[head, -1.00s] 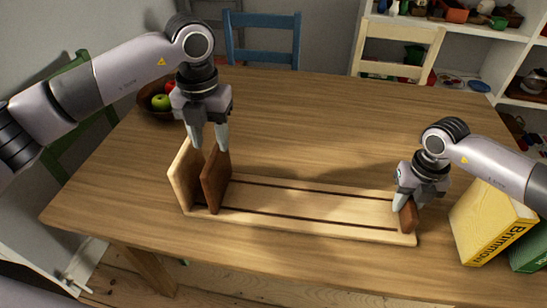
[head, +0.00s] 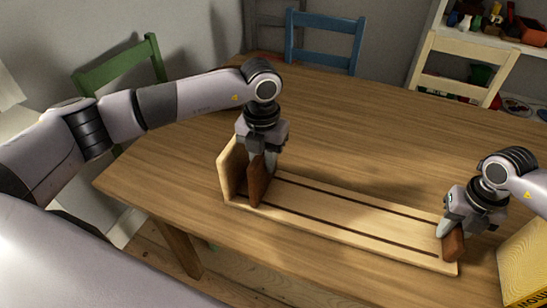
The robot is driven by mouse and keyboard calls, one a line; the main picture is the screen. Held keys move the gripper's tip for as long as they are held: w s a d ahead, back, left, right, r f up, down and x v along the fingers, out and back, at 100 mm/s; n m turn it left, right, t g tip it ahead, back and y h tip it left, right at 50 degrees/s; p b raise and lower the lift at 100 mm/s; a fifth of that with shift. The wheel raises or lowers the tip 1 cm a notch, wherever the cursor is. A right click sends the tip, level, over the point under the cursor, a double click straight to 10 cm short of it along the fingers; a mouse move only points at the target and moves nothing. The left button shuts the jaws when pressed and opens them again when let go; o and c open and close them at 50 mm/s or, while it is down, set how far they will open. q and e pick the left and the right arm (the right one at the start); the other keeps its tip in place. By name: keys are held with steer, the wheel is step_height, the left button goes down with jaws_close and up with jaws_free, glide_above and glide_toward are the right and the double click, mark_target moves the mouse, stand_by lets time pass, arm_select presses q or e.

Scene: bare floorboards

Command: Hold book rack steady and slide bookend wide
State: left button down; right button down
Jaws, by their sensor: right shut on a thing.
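The book rack (head: 340,216) is a pale wooden base with two dark slots, lying lengthwise on the table. A pale upright panel (head: 231,170) stands at its left end. The dark brown bookend (head: 258,183) stands upright just right of that panel, with a narrow gap between them. My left gripper (head: 262,163) is down at the bookend's top, one finger on its right side; the other finger is mostly hidden. My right gripper (head: 449,226) is shut on the brown end block (head: 454,244) at the rack's right end.
A yellow book (head: 525,265) stands at the right edge, close to the rack's right end. The wooden table (head: 380,125) is clear behind the rack. A blue chair, a pale chair and a green chair stand around it.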

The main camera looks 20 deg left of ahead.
arm_select(q)
steer(key=d, duration=1.5)
steer(key=shift+w+d, duration=0.2)
steer(key=shift+d, duration=0.1)
arm_select(e)
steer(key=shift+a, duration=0.25)
arm_select(q)
steer(key=c, duration=1)
jaws_free()
steer(key=shift+c, duration=0.2)
steer(key=shift+a, duration=0.1)
arm_select(e)
steer(key=shift+d, duration=0.1)
arm_select(q)
step_height(320, 180, up, 12)
arm_select(e)
steer(key=shift+d, duration=0.2)
steer(key=c, duration=0.8)
jaws_free()
